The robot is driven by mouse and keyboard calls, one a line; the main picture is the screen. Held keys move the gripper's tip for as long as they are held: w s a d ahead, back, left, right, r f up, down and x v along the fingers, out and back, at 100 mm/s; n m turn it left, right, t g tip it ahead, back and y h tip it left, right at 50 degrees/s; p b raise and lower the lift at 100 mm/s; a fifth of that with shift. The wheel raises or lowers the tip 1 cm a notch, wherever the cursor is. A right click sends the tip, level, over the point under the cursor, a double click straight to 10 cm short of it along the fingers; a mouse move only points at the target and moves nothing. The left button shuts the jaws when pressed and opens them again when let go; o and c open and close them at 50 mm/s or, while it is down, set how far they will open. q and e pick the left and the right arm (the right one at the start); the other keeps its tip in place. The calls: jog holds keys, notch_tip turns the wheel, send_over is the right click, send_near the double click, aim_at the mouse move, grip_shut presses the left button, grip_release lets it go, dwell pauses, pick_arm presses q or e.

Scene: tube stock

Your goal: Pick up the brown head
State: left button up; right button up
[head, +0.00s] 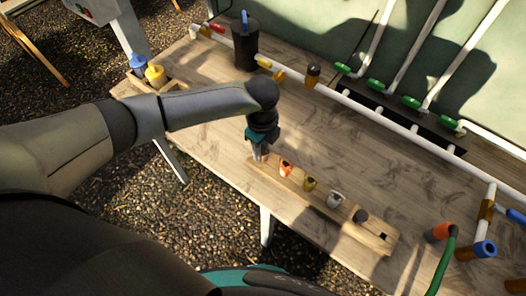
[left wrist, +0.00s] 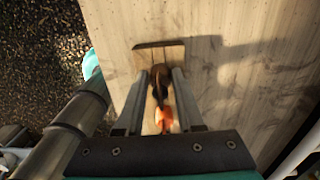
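In the left wrist view a dark brown head (left wrist: 159,76) stands at the far end of a wooden rack, between the two fingers of my left gripper (left wrist: 162,75). The fingers are apart, with a narrow gap beside the head. In the head view my left gripper (head: 258,154) points down at the left end of the wooden rack (head: 350,228) and hides the brown head. An orange head (head: 285,168) is beside it, also seen in the left wrist view (left wrist: 164,119). My right gripper is not in view.
The rack also holds a yellow (head: 310,183), a white (head: 334,200) and a dark head (head: 360,216). A black cup (head: 245,45) and a brown-and-black piece (head: 312,75) stand behind. A white pipe (head: 350,103) runs along the table. Bare table lies behind the rack.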

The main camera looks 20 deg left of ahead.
pick_arm(q)
grip_shut()
jog(key=shift+r, duration=0.1)
notch_tip(320, 180, up, 20)
jog(key=shift+p, duration=0.35)
dwell(0.4)
jog(key=shift+r+p, duration=1.95)
jog(key=shift+r, duration=0.5)
